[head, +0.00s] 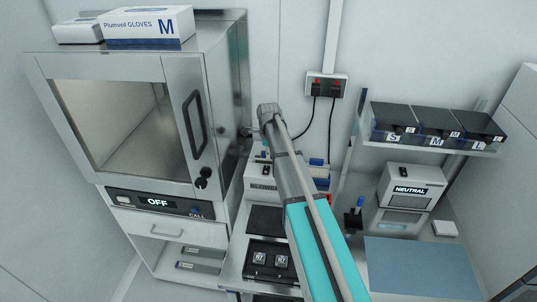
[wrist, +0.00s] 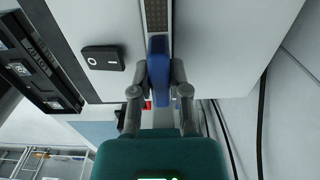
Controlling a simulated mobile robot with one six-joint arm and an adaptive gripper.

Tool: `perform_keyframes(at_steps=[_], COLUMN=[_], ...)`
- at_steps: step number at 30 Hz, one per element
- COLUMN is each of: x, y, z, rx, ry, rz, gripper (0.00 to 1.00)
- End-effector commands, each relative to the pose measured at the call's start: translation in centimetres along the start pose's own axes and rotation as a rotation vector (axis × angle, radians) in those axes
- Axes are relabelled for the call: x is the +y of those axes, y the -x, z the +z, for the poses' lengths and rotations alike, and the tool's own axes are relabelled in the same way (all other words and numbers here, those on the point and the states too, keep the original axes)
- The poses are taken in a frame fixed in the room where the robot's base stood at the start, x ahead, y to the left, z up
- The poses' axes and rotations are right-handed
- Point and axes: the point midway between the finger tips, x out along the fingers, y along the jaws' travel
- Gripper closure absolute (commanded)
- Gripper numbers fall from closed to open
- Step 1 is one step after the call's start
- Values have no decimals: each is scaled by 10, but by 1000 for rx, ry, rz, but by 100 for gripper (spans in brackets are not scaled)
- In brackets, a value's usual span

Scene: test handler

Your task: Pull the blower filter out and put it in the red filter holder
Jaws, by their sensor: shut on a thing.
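The grey blower (head: 258,187) stands on the bench right of the steel cabinet, mostly behind my arm. In the wrist view, its pale housing (wrist: 225,40) fills the top. My gripper (wrist: 158,82) is shut on the blue handle of the blower filter (wrist: 158,55), with one finger on each side. The handle lines up with a narrow mesh strip (wrist: 157,15) in the housing. I cannot tell how far the filter is out. A small red patch (wrist: 147,104), perhaps the red filter holder, shows behind the fingers. In the head view my gripper is hidden.
The steel cabinet (head: 163,205) with its door handle is close on the left. A wall socket (head: 327,86) with black cables hangs behind. A shelf of black bins (head: 437,122) and the NEUTRAL unit (head: 410,190) are right. A blue mat (head: 420,265) lies clear at front right.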

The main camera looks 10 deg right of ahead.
Motion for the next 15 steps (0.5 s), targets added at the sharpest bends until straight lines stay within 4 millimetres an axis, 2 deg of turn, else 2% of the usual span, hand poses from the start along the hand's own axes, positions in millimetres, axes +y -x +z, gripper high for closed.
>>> perform_keyframes(at_steps=[15], x=[0], y=[6], z=[0], rx=[0], ry=[0], rz=[0], gripper=[100])
